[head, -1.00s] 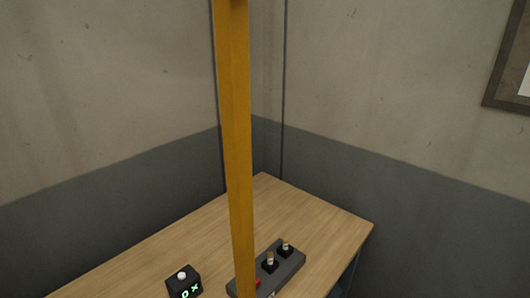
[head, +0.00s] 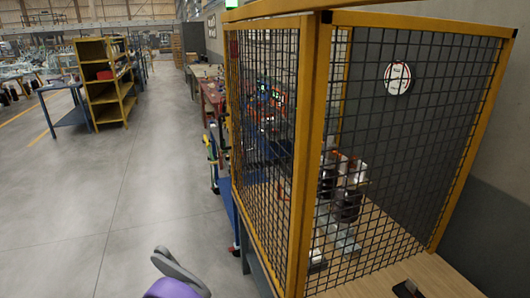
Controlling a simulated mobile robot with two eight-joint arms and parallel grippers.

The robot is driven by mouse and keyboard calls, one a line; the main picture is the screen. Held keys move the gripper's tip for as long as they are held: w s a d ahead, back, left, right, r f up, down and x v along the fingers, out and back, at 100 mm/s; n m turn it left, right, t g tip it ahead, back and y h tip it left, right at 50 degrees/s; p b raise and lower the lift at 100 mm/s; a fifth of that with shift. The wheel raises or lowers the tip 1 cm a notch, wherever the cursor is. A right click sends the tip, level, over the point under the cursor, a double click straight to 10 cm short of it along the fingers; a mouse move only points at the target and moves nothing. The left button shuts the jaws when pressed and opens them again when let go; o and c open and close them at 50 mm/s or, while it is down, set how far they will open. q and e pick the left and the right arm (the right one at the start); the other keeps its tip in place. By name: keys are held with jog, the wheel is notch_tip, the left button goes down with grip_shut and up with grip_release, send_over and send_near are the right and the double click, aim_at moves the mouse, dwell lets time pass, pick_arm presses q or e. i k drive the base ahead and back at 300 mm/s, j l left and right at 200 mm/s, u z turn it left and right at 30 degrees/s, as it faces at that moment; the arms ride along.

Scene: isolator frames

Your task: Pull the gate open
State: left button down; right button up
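A cage of yellow frames and black wire mesh stands on a wooden-topped table at the right in the head view. One mesh panel (head: 420,125) faces me on the right, and another mesh panel (head: 262,120) runs back on the left. They meet at a thick yellow post (head: 309,150). I cannot tell which panel is the gate, and no handle or latch is clear. No gap shows at the post.
Behind the mesh stands white, orange and black equipment (head: 345,190). A small dark object (head: 408,290) lies on the wooden table top (head: 445,270) in front. Grey floor (head: 150,190) is open at left. A yellow shelf (head: 105,80) and blue table (head: 65,108) stand farther back.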

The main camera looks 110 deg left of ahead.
aim_at(306, 23)
jog(key=k+u, duration=0.15)
jog(key=u, duration=3.8)
jog(key=i+j, duration=0.25)
jog(key=i, duration=0.25)
jog(key=i+j+u, duration=0.1)
jog(key=i+j, duration=0.15)
jog(key=i, duration=0.25)
